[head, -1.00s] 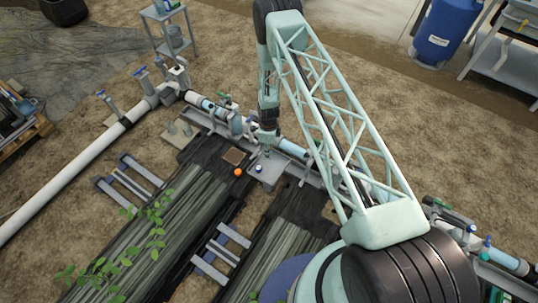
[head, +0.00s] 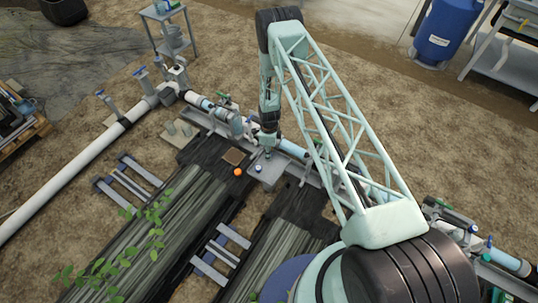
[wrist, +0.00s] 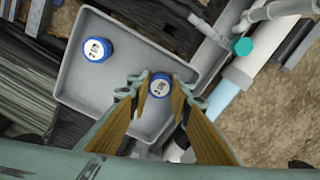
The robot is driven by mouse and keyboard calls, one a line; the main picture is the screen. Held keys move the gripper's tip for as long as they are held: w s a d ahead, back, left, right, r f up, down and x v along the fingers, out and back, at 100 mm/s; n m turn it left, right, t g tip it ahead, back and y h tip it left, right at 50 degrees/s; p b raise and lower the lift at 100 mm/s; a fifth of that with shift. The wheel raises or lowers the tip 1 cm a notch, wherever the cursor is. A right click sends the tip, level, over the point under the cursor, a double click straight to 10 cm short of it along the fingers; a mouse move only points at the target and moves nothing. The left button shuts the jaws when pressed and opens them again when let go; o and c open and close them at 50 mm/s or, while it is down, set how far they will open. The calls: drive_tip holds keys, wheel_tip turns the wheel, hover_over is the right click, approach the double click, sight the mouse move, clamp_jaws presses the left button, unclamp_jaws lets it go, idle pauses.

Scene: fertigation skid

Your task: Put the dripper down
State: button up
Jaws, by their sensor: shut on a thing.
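My gripper (wrist: 152,86) is shut on a blue dripper (wrist: 160,86) with a white printed top, in the wrist view. It holds the dripper over the right part of a grey tray (wrist: 85,78). I cannot tell whether the dripper touches the tray floor. A second blue dripper (wrist: 97,48) with a white top stands in the tray, to the left and apart from the held one. In the head view my gripper (head: 267,150) points down at the tray (head: 270,178); the held dripper is too small to make out there.
An orange ball-like thing (head: 238,172) lies just left of the tray. Dark planted beds (head: 170,230) lie in front. The tray's middle has free room.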

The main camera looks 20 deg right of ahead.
drive_tip(key=shift+f, duration=0.15)
drive_tip(key=o, duration=0.9)
drive_tip(key=shift+r, duration=0.2)
wheel_tip(320, 180, up, 12)
drive_tip(key=p, duration=0.2)
idle(0.5)
drive_tip(key=shift+w, duration=0.1)
idle(0.8)
